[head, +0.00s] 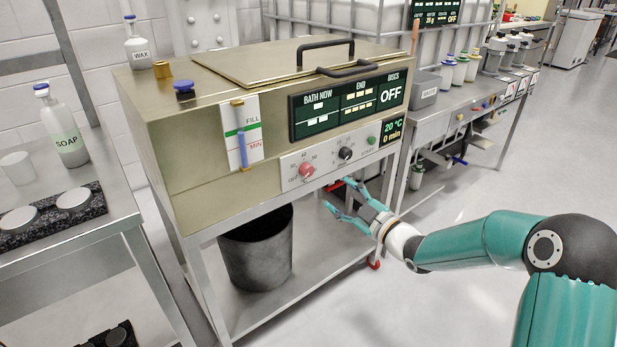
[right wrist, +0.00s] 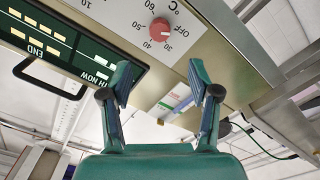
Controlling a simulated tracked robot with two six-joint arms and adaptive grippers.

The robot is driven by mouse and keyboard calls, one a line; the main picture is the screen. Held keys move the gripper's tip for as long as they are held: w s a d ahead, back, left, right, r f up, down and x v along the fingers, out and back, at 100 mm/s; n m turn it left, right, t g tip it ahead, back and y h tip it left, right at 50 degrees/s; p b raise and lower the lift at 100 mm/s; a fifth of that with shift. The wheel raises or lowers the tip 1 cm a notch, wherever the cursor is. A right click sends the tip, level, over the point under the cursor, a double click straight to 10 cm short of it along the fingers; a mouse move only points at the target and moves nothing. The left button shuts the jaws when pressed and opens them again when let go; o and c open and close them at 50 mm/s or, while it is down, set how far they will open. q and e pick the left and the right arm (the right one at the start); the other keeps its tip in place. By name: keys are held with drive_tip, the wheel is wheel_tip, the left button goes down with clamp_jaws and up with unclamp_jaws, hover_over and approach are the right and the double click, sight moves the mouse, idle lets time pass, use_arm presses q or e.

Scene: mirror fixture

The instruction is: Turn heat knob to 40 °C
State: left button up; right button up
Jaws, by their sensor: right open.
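The heat knob is the red knob (head: 306,170) on the white control panel on the front of the metal bath (head: 215,190). In the right wrist view the red knob (right wrist: 159,29) sits beyond the fingertips, ringed by marks from OFF through 30, 40 and 50. I cannot tell which mark it points to. A small display (head: 392,130) reads 20 °C and 0 min. My right gripper (head: 339,195) is open and empty, in front of the panel, below and right of the red knob and apart from it. My left gripper is not in view.
A black knob (head: 346,153) and a green button (head: 371,140) sit right of the red knob. A level gauge (head: 242,132) is on the left. A dark bin (head: 257,250) stands on the shelf below. The floor to the right is clear.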

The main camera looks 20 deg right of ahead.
sight(309, 173)
drive_tip(key=x, duration=1.1)
drive_tip(key=shift+w+a+f, duration=0.1)
drive_tip(key=shift+w, duration=0.25)
